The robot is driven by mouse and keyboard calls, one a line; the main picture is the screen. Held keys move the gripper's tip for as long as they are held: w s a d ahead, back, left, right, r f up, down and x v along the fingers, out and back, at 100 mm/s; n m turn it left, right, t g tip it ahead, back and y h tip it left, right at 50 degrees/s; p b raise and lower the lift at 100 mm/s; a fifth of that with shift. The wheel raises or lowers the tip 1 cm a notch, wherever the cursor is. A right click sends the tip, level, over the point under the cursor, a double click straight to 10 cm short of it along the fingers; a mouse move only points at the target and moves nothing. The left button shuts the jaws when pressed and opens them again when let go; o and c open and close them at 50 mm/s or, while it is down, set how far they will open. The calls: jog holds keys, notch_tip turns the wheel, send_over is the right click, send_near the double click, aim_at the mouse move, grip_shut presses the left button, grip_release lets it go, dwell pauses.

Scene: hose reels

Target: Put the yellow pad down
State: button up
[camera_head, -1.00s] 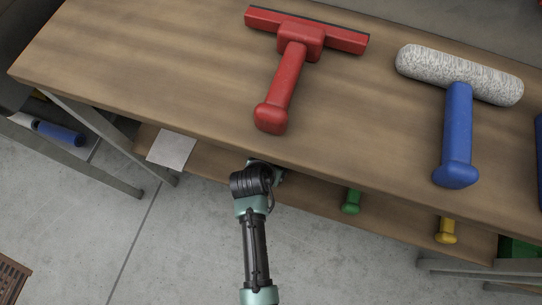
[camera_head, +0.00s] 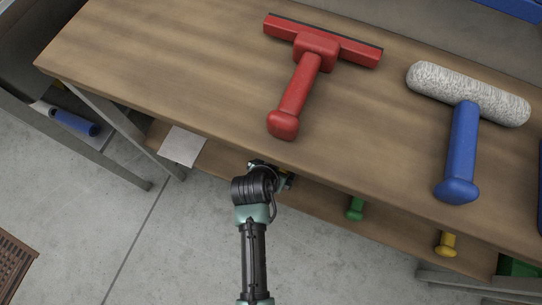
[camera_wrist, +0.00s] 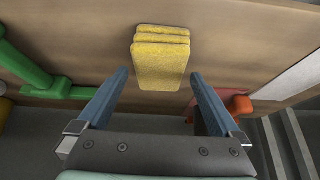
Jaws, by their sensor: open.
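The yellow pad (camera_wrist: 161,58) lies on the wooden lower shelf (camera_wrist: 90,40) in the wrist view, with layered yellow edges at its far end. My gripper (camera_wrist: 158,78) is open, its two blue fingers apart. The fingertips are left and right of the pad's near end, with a gap showing on each side and nothing clamped.
A green handle (camera_wrist: 50,84) lies left of the gripper and a red part (camera_wrist: 240,105) right. Above, the wooden top (camera_head: 190,75) holds a red squeegee (camera_head: 297,85) and a blue-handled roller (camera_head: 461,150). A pale square (camera_head: 183,146) lies on the lower shelf, left.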

jog(key=p+v, duration=0.2)
jog(key=v, duration=0.6)
jog(key=shift+s, duration=0.1)
